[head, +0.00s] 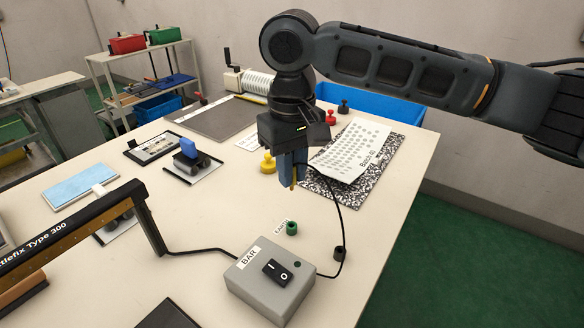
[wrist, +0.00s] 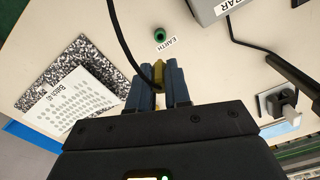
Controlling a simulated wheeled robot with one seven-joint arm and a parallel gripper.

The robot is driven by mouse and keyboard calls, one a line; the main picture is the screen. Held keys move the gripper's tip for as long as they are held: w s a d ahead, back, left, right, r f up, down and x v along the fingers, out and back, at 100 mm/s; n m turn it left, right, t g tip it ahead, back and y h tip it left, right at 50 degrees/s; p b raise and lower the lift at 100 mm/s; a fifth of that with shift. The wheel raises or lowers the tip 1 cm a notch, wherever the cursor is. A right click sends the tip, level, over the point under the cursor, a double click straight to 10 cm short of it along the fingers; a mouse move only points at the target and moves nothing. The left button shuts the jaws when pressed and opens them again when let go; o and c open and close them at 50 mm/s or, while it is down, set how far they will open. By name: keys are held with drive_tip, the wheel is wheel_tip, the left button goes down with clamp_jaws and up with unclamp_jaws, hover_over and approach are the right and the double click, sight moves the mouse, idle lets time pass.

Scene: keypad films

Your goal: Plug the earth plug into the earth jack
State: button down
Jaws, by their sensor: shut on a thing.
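My gripper (head: 293,172) hangs over the table with its blue fingers pointing down. It is shut on the yellow earth plug (head: 294,184), whose narrow end shows below the fingers. In the wrist view the plug (wrist: 158,73) sits between the blue fingers (wrist: 157,82), and a black cable runs from there. The green earth jack (head: 291,228) stands on the table, beside a small EARTH label (head: 281,225). The jack (wrist: 159,35) also shows in the wrist view, ahead of the fingertips. The plug is above the table and apart from the jack.
The grey BAR box (head: 243,281) with a black switch (head: 277,272) stands in front of the jack. A black cable loops down past a dark ring (head: 339,253). A white keypad sheet (head: 352,150) lies on a speckled board. A yellow knob (head: 268,163) stands left of my gripper.

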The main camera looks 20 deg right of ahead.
drive_tip(key=shift+f+b, duration=1.15)
drive_tip(key=shift+f, duration=2.85)
drive_tip(key=shift+p, duration=1.45)
drive_tip(key=shift+f, duration=1.5)
drive_tip(key=c, duration=1)
unclamp_jaws()
drive_tip(key=shift+r, duration=3.9)
drive_tip(key=shift+r, duration=0.1)
